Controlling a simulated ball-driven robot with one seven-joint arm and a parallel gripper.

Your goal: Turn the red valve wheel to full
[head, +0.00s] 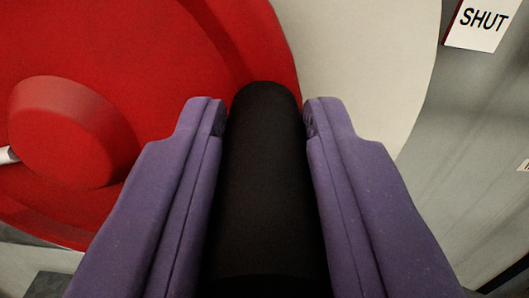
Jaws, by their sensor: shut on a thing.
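The red valve wheel (120,40) fills the upper left of the head view, with its round red hub (62,130) at the left and a white pointer tip (8,155) beside the hub. A black cylindrical handle (265,180) stands out from the wheel's right part toward me. My gripper (265,115) has two purple fingers, one on each side of the black handle, and is shut on it. A white label reading "SHUT" (483,20) is at the upper right. Most of the wheel lies outside the picture, so its full setting does not show.
A pale cream round plate (365,60) lies behind the wheel. A grey metal panel (450,180) is at the right, with the edge of another white label (524,165) cut off by the frame. A dark grey patch (45,285) shows at the lower left.

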